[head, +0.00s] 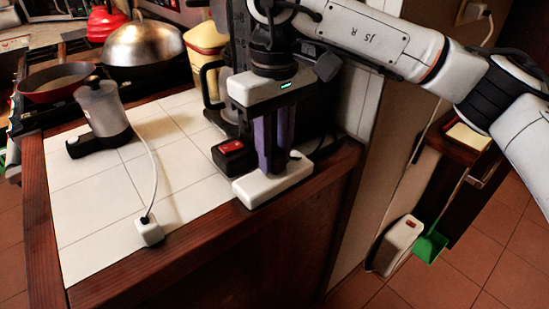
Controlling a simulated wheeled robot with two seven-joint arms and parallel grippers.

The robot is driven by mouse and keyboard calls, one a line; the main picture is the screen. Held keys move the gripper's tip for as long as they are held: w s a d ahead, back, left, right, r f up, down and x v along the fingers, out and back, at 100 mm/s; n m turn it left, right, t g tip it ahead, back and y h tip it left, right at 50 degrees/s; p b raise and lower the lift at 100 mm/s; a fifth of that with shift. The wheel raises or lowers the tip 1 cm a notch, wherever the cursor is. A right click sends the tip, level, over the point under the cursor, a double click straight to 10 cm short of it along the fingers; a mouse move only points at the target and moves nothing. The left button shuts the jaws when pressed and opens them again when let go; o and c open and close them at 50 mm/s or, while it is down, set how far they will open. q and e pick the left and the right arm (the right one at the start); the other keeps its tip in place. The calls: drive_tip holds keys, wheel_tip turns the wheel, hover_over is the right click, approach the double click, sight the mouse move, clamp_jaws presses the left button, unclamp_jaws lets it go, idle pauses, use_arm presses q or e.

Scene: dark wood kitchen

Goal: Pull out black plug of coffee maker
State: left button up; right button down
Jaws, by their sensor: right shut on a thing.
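My right gripper (272,168) reaches down over the right front corner of the tiled counter. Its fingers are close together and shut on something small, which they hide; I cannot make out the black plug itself. A white block (272,184) lies at the fingertips near the counter's front edge. The black coffee maker (211,82) stands behind the gripper, partly covered by it. A dark part with a red switch (232,147) shows just left of the fingers. My left gripper is not in view.
A grey and black appliance (101,108) stands on the left of the counter, its white cord running to a white plug or socket (148,231). A pan (60,80) and a metal dome (142,45) are behind. Tiles between are clear. A wall is close on the right.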

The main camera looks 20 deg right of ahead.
sight(275, 151)
drive_tip(key=shift+r+p, duration=0.65)
drive_tip(key=shift+r, duration=0.3)
drive_tip(key=shift+r+p, duration=1.3)
drive_tip(key=shift+r, duration=0.45)
